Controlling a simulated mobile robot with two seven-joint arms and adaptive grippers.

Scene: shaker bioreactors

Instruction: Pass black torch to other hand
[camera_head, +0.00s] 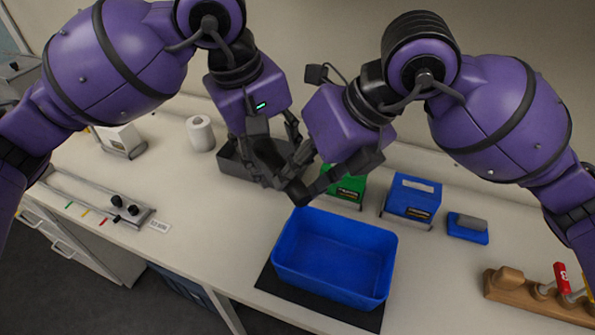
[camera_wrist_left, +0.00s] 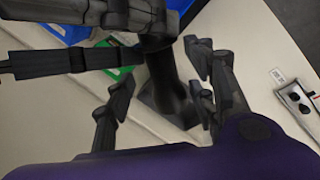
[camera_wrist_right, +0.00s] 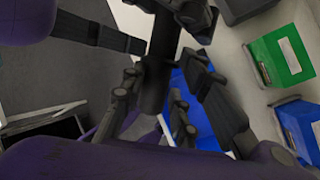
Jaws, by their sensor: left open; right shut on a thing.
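The black torch (camera_wrist_left: 166,80) is a dark cylinder held between my two grippers, which meet above the bench. In the right wrist view the torch (camera_wrist_right: 155,88) stands between the fingers of my right gripper (camera_wrist_right: 152,105), which is shut on it. My left gripper (camera_wrist_left: 157,105) is open, with its fingers on either side of the torch and a gap showing beside it. In the head view my left gripper (camera_head: 272,160) and right gripper (camera_head: 300,180) overlap, and the torch is mostly hidden among the dark fingers.
A blue bin (camera_head: 335,255) stands on a dark mat (camera_head: 276,287) in front of the grippers. A grey tray (camera_head: 232,166), green box (camera_head: 345,190) and blue box (camera_head: 411,200) stand behind.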

